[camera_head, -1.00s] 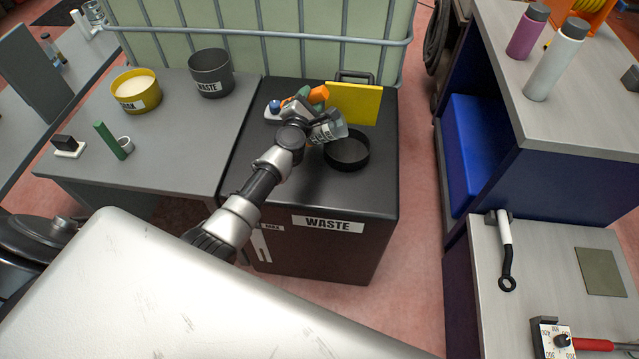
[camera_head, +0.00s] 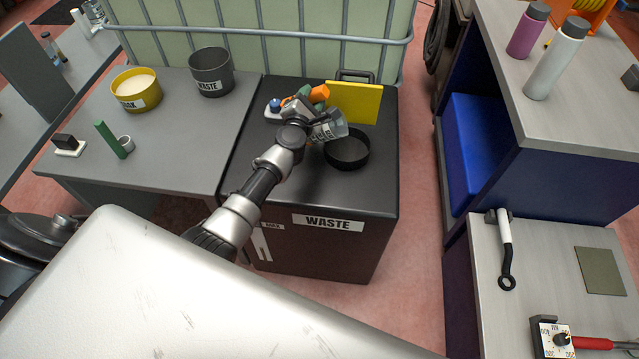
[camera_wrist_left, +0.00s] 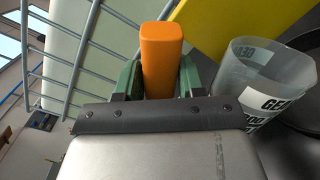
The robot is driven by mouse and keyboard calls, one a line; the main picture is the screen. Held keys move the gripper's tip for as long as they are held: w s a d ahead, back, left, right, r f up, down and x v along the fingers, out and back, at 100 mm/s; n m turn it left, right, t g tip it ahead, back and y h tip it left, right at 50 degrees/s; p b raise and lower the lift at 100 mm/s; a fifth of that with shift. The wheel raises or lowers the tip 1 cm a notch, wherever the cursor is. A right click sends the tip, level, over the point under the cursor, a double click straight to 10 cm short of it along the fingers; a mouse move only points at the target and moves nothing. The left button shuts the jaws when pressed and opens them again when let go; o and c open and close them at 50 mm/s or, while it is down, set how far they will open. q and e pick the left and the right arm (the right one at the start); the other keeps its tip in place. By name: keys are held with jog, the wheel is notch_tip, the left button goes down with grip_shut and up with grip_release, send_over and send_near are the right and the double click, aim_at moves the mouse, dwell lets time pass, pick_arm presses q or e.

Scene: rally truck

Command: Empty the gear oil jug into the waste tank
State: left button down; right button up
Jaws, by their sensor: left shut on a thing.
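The gear oil jug (camera_head: 328,126) is a translucent grey cup with a white label, held tilted just above and beside the round black collar (camera_head: 348,162) on the waste tank's top. The waste tank (camera_head: 300,195) is a black box with a WASTE label. My left gripper (camera_head: 310,97) is shut on the jug's orange handle (camera_wrist_left: 161,60), which sits between its green fingers in the left wrist view. There the jug (camera_wrist_left: 262,75) shows its open mouth, and I see no liquid in it. Whether oil is flowing I cannot tell. My right gripper is not in view.
A yellow panel (camera_head: 354,103) stands upright behind the collar. A grey WASTE bin (camera_head: 211,80) and a yellow tub (camera_head: 135,98) stand on the left bench. A caged tank (camera_head: 260,35) closes off the back. A blue cabinet (camera_head: 478,150) stands to the right.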

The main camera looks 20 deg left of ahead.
pick_arm(q)
jog(key=shift+s+d+f, duration=0.15)
jog(key=shift+d+f, duration=0.35)
jog(key=shift+d, duration=0.05)
jog(key=shift+d+r+m+p, duration=0.2)
jog(key=shift+r+m+p, duration=0.4)
jog(key=shift+p, duration=0.45)
jog(key=shift+w+a+r, duration=0.2)
jog(key=shift+r, duration=0.2)
dwell(0.6)
jog(key=shift+w+a+r+p, duration=0.1)
jog(key=shift+a+r+p, duration=0.15)
jog(key=shift+p, duration=0.15)
jog(key=shift+a+r+p, duration=0.55)
jog(key=shift+a+r, duration=0.2)
jog(key=shift+w+d+r, duration=0.1)
jog(key=shift+d+r, duration=0.05)
